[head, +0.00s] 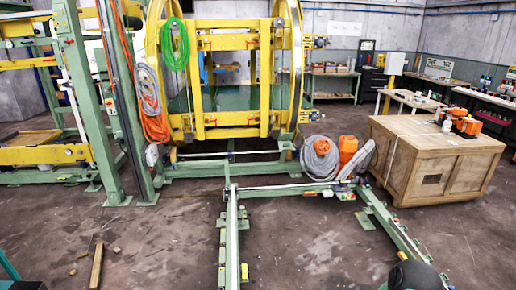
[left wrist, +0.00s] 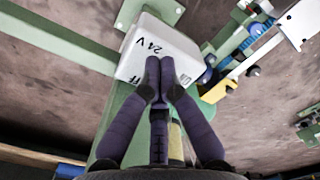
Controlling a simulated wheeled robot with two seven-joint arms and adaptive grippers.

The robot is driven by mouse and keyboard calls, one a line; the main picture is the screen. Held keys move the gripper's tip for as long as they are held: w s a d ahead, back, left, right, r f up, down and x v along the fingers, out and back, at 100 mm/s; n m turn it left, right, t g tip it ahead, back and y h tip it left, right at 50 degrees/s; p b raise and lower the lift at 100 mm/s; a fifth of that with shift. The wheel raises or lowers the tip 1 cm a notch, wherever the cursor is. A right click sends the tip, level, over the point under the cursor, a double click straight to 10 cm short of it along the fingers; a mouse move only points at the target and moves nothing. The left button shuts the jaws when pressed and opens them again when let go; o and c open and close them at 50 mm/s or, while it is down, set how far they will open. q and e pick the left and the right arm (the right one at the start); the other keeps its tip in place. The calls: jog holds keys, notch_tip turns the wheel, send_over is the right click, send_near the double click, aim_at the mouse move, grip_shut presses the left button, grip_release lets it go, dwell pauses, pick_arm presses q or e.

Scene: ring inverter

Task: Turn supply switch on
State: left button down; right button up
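In the left wrist view a white supply box (left wrist: 158,43) is marked "24 V" and, at its left, "FF", with the rest of that word not visible. It is mounted by a green frame. My left gripper (left wrist: 160,64) has its dark fingertips together over the near edge of the box, with nothing seen between them. I cannot tell whether the tips touch the box. The switch lever itself is not clearly seen and may be hidden by the fingers.
A green and yellow ring machine (head: 235,85) stands at the back in the head view. Green floor rails (head: 232,240) run towards me. A wooden crate (head: 430,160) stands at the right, with orange containers (head: 348,146) and grey hoses beside it. Wood pieces (head: 97,265) lie front left.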

pick_arm(q)
jog(key=shift+s+f, duration=0.6)
jog(key=shift+s, duration=0.5)
jog(key=shift+s+a+f+b, duration=0.15)
jog(key=shift+a+f+b, duration=0.05)
jog(key=shift+a+b, duration=0.15)
jog(key=shift+r, duration=0.3)
jog(key=shift+r, duration=0.1)
jog(key=shift+a, duration=0.15)
jog(key=shift+a, duration=0.3)
notch_tip(320, 180, up, 6)
jog(key=p, duration=0.4)
